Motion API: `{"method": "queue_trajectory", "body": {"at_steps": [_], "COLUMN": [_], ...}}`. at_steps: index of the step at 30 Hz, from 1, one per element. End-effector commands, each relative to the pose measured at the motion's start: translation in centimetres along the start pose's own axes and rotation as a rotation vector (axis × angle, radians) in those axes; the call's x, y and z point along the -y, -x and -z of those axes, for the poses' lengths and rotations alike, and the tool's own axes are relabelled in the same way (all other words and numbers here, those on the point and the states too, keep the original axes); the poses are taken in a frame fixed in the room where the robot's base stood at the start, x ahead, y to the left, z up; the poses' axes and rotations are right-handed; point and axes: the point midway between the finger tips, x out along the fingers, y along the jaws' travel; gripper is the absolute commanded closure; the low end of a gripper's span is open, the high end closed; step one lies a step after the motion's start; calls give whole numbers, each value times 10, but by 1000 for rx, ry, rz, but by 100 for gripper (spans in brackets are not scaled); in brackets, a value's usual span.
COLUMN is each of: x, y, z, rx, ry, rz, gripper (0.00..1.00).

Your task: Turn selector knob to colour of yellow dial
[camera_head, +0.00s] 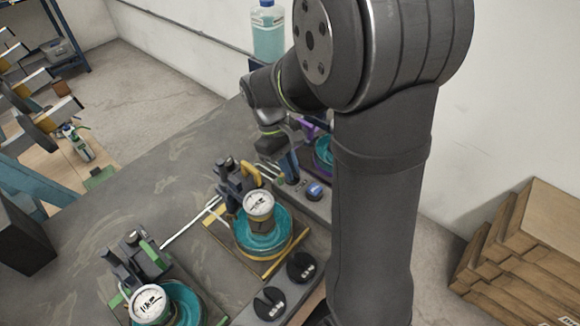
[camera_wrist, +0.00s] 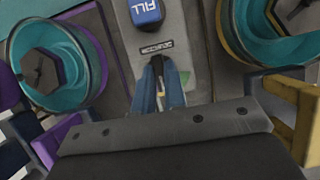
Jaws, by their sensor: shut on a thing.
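The yellow dial (camera_head: 258,204) is a white-faced gauge on a teal drum in the middle, on a frame with yellow parts (camera_head: 251,173); its needle is too small to read. My gripper (camera_head: 290,178) points down at the grey control panel (camera_head: 318,206), near the blue FILL button. In the wrist view, my gripper's blue fingers (camera_wrist: 159,92) are close together on the selector knob (camera_wrist: 157,68), just below the panel's small label. The knob is mostly hidden between the fingers, so its pointing direction cannot be told. A small green mark (camera_wrist: 185,78) shows on the panel right of the fingers.
The FILL button (camera_wrist: 146,12) sits above the fingers. A purple frame (camera_wrist: 68,135) is at left. In the head view, a green-framed station with a white dial (camera_head: 150,304) stands lower left. Two black discs (camera_head: 301,266) (camera_head: 270,303) lie along the panel strip. A teal bottle (camera_head: 268,35) stands behind.

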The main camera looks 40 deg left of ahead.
Motion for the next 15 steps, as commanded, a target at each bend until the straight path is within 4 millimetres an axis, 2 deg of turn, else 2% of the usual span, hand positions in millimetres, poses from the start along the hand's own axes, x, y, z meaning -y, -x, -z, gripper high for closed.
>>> {"method": "queue_trajectory", "body": {"at_steps": [6, 7, 10, 15], "x": [0, 0, 0, 0], "y": [1, 1, 1, 0], "z": [0, 0, 0, 0], "rx": [-1, -1, -1, -1], "ry": [1, 1, 2, 2], "rz": [-2, -2, -2, -2], "gripper": [100, 85, 67, 67]}}
